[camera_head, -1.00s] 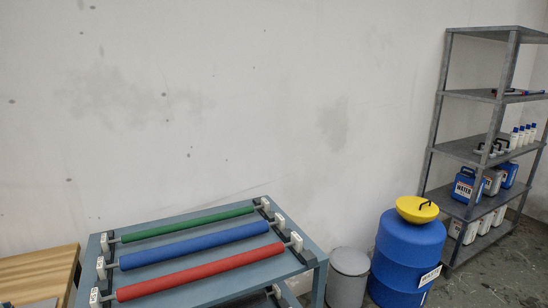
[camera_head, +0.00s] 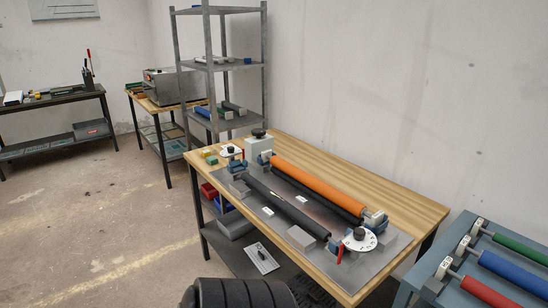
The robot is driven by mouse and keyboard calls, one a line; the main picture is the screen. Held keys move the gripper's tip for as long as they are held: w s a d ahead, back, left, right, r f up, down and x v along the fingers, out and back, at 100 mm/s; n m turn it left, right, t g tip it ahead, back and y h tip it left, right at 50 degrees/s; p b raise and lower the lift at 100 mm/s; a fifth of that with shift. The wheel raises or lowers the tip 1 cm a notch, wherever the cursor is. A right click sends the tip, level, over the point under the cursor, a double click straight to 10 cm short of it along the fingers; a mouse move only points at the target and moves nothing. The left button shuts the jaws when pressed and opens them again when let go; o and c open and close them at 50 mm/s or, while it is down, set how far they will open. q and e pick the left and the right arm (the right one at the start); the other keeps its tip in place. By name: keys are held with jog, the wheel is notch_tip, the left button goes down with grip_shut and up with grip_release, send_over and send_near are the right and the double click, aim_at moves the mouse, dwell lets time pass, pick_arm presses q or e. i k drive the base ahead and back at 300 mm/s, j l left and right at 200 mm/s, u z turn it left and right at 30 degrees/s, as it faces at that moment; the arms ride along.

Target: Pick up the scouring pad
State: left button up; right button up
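Small green and yellow blocks (camera_head: 208,154) lie at the far left corner of the wooden-topped table (camera_head: 420,207). They are too small for me to tell whether one of them is the scouring pad. No other thing in view is clearly a scouring pad.
The table carries a roller machine with an orange roller (camera_head: 318,187) and a black roller (camera_head: 285,207). A grey shelf rack (camera_head: 265,60) stands behind it. A blue-grey rack with coloured rollers (camera_head: 412,280) is at right. The floor (camera_head: 90,215) at left is open.

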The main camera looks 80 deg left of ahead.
aim_at(211, 160)
jog(key=u, duration=2.95)
jog(key=i+z, duration=0.2)
jog(key=z, duration=0.25)
jog(key=i+j+z, duration=0.15)
jog(key=z, duration=0.3)
jog(key=i+j+z, duration=0.1)
jog(key=i+j, duration=0.15)
jog(key=i+j+z, duration=0.1)
jog(key=i+j, duration=0.15)
jog(key=j, duration=0.2)
jog(key=i+j+z, duration=0.15)
jog(key=j, duration=0.25)
jog(key=i+j+z, duration=0.1)
jog(key=i+j, duration=0.2)
jog(key=i+j+z, duration=0.1)
jog(key=j, duration=0.4)
jog(key=i, duration=0.1)
